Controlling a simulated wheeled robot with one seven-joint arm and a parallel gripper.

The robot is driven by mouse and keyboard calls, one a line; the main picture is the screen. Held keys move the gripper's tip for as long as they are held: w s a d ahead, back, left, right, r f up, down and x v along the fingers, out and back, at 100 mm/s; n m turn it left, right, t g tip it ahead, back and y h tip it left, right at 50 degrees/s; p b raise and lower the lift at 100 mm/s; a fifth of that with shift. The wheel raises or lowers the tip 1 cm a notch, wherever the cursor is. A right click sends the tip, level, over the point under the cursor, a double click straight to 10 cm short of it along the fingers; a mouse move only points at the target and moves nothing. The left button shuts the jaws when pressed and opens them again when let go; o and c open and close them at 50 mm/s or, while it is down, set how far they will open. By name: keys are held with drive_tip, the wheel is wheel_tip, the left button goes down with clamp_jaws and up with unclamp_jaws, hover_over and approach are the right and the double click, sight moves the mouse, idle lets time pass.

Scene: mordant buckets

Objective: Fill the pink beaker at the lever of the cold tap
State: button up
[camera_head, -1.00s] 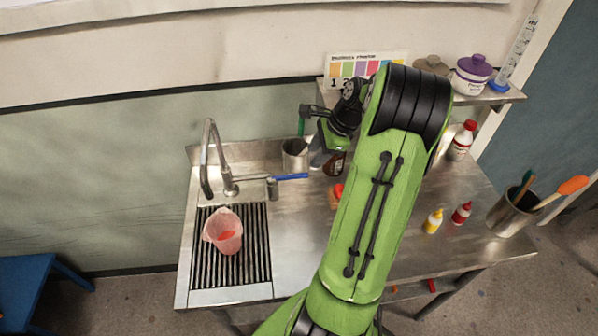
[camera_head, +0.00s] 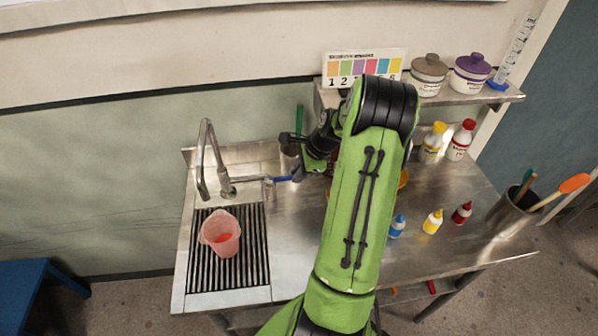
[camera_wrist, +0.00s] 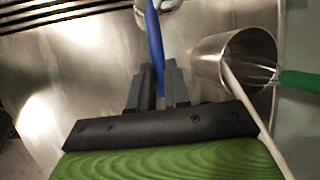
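The pink beaker (camera_head: 220,234) is translucent and stands upright on the ribbed drain grid (camera_head: 202,281) below the tap (camera_head: 205,160). A brighter red patch shows inside it. I can make out no water stream. The tap's blue lever (camera_head: 283,179) points right from the tap's base. My gripper (camera_head: 296,172) is at the free end of this lever. In the wrist view the blue lever (camera_wrist: 154,40) runs down into the narrow gap between my two dark fingers (camera_wrist: 158,85). I cannot tell whether they press on it.
A metal cup (camera_wrist: 212,62) with a green-handled whisk (camera_wrist: 300,81) stands close to my fingers on the right in the wrist view. Blue, yellow and red small bottles (camera_head: 432,222) stand on the steel counter. A shelf above holds two lidded jars (camera_head: 471,76).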

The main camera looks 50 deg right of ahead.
clamp_jaws()
drive_tip(key=shift+s+a+m+h+p, duration=0.4)
drive_tip(key=shift+a+m, duration=0.1)
drive_tip(key=shift+m, duration=0.4)
drive_tip(key=o, duration=0.7)
unclamp_jaws()
drive_tip(key=shift+o, duration=0.2)
drive_tip(key=p+v, duration=0.2)
drive_tip(key=v, duration=1.3)
drive_tip(key=shift+s+r, duration=0.3)
drive_tip(key=shift+s, duration=0.05)
